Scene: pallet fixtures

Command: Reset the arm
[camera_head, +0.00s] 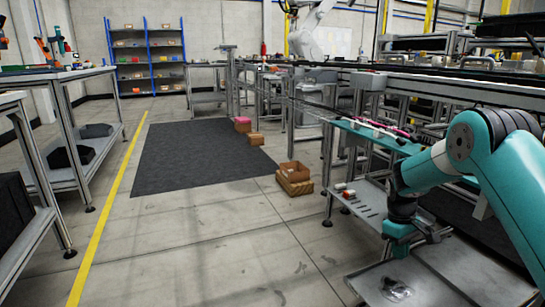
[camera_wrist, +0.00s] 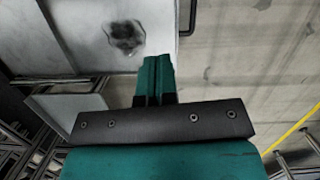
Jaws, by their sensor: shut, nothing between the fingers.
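My arm (camera_head: 490,165), teal with dark joints, reaches in from the right edge of the head view. It bends down at the wrist over a pale metal surface (camera_head: 440,275) at the bottom right. My gripper (camera_wrist: 154,62) shows in the wrist view with its two teal fingers together and nothing between them. A dark smudged patch (camera_wrist: 125,37) lies on the pale surface beyond the fingertips, up and left of them. It shows in the head view as a small grey crumpled-looking shape (camera_head: 395,289); I cannot tell what it is.
A workbench (camera_head: 350,125) with pink and white items stands close behind my wrist, with a lower shelf (camera_head: 362,205). Cardboard boxes (camera_head: 294,178) sit on the floor.

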